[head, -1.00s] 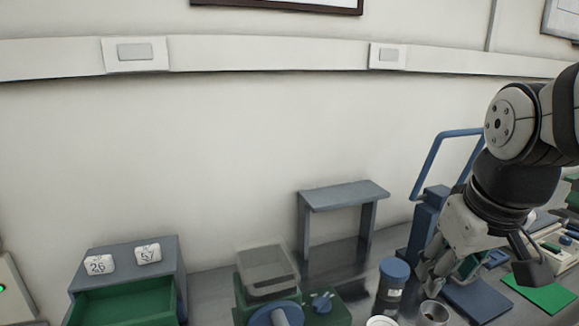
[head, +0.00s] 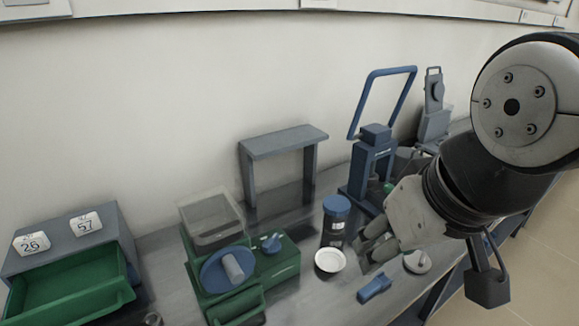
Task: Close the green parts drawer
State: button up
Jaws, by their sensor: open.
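The green parts drawer (head: 75,284) is pulled out of its grey cabinet (head: 62,246) at the lower left of the head view. Its inside looks empty, and its front faces toward the lower edge of the picture. My gripper (head: 370,242) is open and right of the middle, pointing left and down beside a dark jar with a blue lid (head: 336,218). It is far to the right of the drawer and apart from it. Part of the far finger is hard to make out.
Between gripper and drawer stand a green machine with a blue disc (head: 226,270), a clear bin (head: 211,218) and a white dish (head: 330,261). A grey stand (head: 284,145) and a blue-handled press (head: 374,155) are behind. Two number cards (head: 84,224) lie on the cabinet.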

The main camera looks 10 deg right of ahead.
aim_at(78, 288)
jog(key=u, duration=1.4)
